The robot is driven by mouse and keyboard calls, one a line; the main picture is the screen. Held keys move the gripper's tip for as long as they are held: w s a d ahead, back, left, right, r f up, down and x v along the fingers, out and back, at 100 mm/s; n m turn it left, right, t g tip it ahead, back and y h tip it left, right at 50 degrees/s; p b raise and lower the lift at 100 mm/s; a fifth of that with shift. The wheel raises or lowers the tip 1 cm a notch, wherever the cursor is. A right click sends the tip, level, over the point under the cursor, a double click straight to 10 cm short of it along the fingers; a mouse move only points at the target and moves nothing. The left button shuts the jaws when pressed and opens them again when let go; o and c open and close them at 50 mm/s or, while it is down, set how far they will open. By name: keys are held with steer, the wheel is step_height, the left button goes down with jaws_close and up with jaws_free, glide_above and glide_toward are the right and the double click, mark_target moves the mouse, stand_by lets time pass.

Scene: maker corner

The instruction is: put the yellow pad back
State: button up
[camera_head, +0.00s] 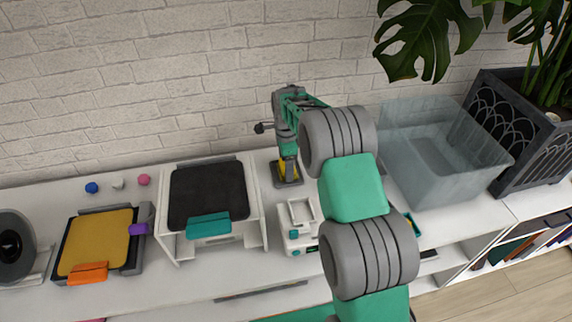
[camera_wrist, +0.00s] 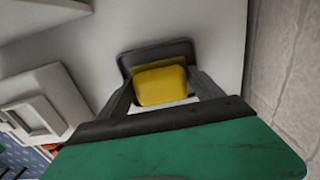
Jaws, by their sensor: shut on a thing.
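A small yellow pad (camera_wrist: 160,87) is between the two fingers of my gripper (camera_wrist: 161,97) in the wrist view. My gripper is shut on it. A shallow dark tray (camera_wrist: 127,60) surrounds the pad's far side, and its raised rim shows behind it. I cannot tell whether the pad rests on the tray's floor or is just above it. In the head view my gripper (camera_head: 286,158) points down at the dark tray (camera_head: 287,184), near the wall, with a bit of yellow pad (camera_head: 291,168) showing between the fingers.
A small white device (camera_head: 299,232) stands just in front of the tray. A white-framed machine with a black plate (camera_head: 207,192) is to the left, then a yellow-plated one (camera_head: 97,242). A clear bin (camera_head: 445,160) and dark planter (camera_head: 525,130) are at right. The brick wall is close behind.

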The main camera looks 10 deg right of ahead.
steer(key=o, duration=1.3)
steer(key=shift+f, duration=0.1)
steer(key=shift+w+r, duration=0.1)
steer(key=shift+r, duration=0.35)
step_height(320, 180, up, 12)
steer(key=b, duration=0.2)
steer(key=s+r+n+t, duration=0.1)
steer(key=s+r+n, duration=0.25)
steer(key=s, duration=0.35)
steer(key=s+r+n+t, duration=0.1)
steer(key=s+r+n, duration=0.2)
steer(key=s+n, duration=0.25)
steer(key=s+f+n, duration=0.2)
steer(key=s+n, duration=0.2)
steer(key=s, duration=0.4)
steer(key=s+f+n+t, duration=0.1)
steer(key=s+f+n, duration=0.1)
steer(key=s+n, duration=0.3)
steer(key=s, duration=0.4)
steer(key=shift+f, duration=0.25)
